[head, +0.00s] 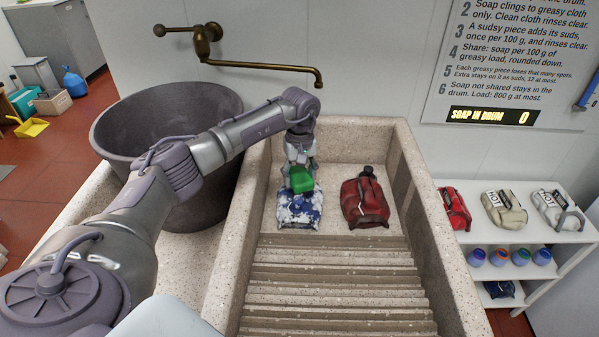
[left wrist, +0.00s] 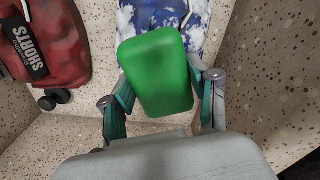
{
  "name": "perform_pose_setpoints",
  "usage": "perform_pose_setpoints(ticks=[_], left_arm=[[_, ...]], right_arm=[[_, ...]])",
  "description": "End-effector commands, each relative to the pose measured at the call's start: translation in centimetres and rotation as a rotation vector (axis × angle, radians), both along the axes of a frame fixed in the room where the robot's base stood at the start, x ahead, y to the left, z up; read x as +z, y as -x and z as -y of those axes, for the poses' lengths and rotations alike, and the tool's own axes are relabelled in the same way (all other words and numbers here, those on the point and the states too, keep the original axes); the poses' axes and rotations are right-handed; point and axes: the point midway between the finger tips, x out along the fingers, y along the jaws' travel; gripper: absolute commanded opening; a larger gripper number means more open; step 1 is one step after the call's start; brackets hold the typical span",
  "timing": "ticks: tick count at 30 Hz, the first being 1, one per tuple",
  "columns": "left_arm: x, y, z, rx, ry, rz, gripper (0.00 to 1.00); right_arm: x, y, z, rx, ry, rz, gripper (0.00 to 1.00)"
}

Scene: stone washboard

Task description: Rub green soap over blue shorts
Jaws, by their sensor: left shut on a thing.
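My left gripper (head: 299,168) is shut on the green soap (head: 302,180), a rounded block. The soap also shows between the fingers in the left wrist view (left wrist: 157,72). The blue shorts (head: 299,208), a folded bundle with white patches, lie at the back left of the stone washboard basin (head: 262,222). The soap is over the back edge of the shorts; I cannot tell whether it touches them. In the left wrist view the soap hides part of the shorts (left wrist: 200,18). My right gripper is not in view.
A red bundle (head: 364,200) labelled shorts lies right of the blue one. Stone ridges (head: 335,285) fill the front of the basin. A dark tub (head: 150,120) stands left, under a brass tap (head: 265,67). A white shelf (head: 525,237) with bundles and jars stands right.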

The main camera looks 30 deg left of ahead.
Motion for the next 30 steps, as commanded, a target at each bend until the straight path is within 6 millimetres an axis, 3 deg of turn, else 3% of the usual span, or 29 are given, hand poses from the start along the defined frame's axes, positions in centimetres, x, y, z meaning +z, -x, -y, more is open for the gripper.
perform_pose_setpoints(ticks=[21,30], left_arm=[[0.1,3.2,1.8,0.0,0.0,-0.001,0.06],[-0.5,1.7,1.0,0.003,0.001,0.001,0.06]], right_arm=[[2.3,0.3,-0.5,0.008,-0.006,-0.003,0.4],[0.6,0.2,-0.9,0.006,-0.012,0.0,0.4]])
